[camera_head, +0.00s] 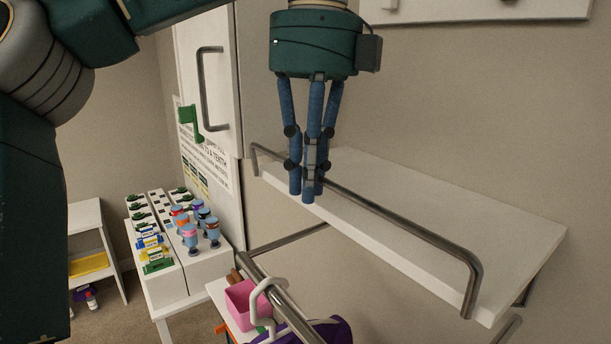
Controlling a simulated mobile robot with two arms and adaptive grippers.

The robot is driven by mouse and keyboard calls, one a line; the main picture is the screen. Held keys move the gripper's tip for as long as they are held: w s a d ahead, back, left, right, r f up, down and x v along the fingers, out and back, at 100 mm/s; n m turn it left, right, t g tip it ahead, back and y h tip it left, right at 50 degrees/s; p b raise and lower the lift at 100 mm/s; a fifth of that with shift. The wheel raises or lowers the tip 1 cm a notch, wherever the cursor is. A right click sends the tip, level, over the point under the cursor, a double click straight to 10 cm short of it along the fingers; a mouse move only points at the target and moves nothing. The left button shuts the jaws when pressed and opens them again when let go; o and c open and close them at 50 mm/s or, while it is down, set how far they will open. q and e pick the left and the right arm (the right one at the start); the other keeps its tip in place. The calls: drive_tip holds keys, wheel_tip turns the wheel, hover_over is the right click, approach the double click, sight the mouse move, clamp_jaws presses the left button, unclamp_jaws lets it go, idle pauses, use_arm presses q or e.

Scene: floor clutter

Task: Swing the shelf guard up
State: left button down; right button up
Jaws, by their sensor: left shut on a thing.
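The shelf guard (415,231) is a bent grey metal bar along the front edge of the white wall shelf (480,215). Its far end bends by the cabinet and its near end bends down at the shelf's right front corner. The bar stands raised a little above the shelf's front edge. My left gripper (308,194) points down with its blue fingers closed around the bar near its far end. The fingers hide a short piece of the bar. My right gripper is not in view.
A white cabinet with a grey handle (206,90) stands left of the shelf. A table with white racks (158,285) and several small bottles is below it. A pink bin (243,302) and a metal rail (278,300) are under the shelf. The shelf top is bare.

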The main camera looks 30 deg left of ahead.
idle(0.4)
use_arm(q)
drive_tip(key=c, duration=1.8)
unclamp_jaws()
drive_tip(key=shift+a+t, duration=0.1)
drive_tip(key=shift+t, duration=0.2)
